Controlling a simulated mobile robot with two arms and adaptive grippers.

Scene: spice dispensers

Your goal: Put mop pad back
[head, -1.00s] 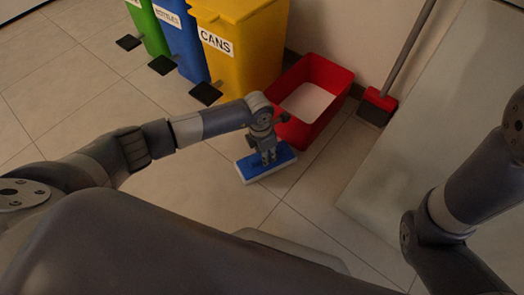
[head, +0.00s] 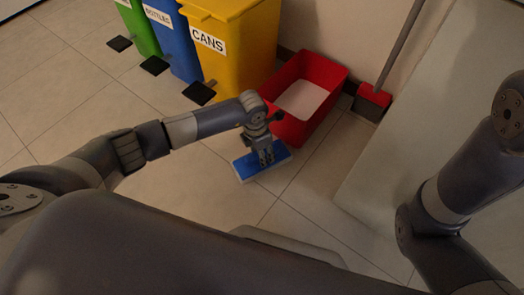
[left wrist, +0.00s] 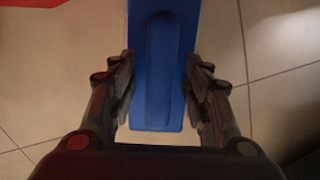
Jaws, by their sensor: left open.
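The mop pad (head: 246,166) is a flat blue block with a white underside, lying on the floor in front of the red bin. My left gripper (head: 265,160) is directly above it, pointing down. In the left wrist view the blue pad (left wrist: 166,60) has a raised ridge along its middle. My right gripper is out of view; only part of that arm shows at the right.
A red bin (head: 332,72) with a whitish inside stands behind the pad. Yellow (head: 245,45), blue (head: 163,42) and green (head: 135,22) recycling bins with black pedals stand at the back left. A red dustpan or broom (head: 372,98) leans by the wall. The tiled floor at left is clear.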

